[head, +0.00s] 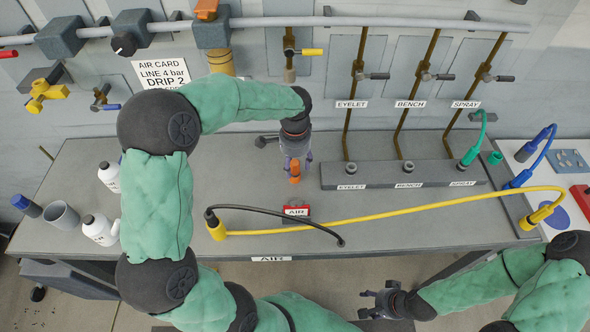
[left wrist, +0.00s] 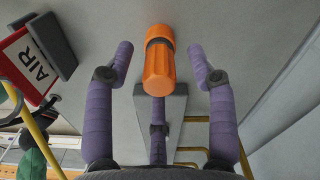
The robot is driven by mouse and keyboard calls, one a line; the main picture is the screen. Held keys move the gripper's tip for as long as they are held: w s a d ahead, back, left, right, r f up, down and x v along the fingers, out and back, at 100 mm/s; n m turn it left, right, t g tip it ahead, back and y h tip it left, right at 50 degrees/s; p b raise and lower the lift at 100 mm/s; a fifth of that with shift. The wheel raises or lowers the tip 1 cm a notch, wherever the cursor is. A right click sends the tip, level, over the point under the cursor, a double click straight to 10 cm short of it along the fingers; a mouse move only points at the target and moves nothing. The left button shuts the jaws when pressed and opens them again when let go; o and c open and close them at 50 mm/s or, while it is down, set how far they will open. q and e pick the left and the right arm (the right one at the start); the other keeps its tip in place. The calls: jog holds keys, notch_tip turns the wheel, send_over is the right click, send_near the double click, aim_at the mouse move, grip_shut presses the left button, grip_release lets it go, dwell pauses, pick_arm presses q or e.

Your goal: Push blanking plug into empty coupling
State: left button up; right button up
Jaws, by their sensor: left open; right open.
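An orange plug with a dark band (left wrist: 159,60) lies between the spread purple fingers of my left gripper (left wrist: 165,62) in the left wrist view. In the head view the orange plug (head: 295,173) shows just below my left gripper (head: 296,163), over the table. The fingers stand apart from it on both sides, open. The manifold block (head: 380,177) has an eyelet coupling (head: 351,168) and a bench coupling (head: 407,166), both with nothing plugged in. A teal hose end (head: 469,156) sits at the spray coupling. My right gripper (head: 385,300) is open and empty in front of the table.
A red AIR block (head: 296,211) stands close in front of the plug. A black hose (head: 290,214) and a yellow hose (head: 390,208) cross the table's front. White bottles (head: 99,229) and a grey cup (head: 62,215) stand at left. Valve levers (head: 373,76) hang above the manifold.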

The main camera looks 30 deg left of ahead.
pick_arm(q)
grip_shut()
dwell(0.3)
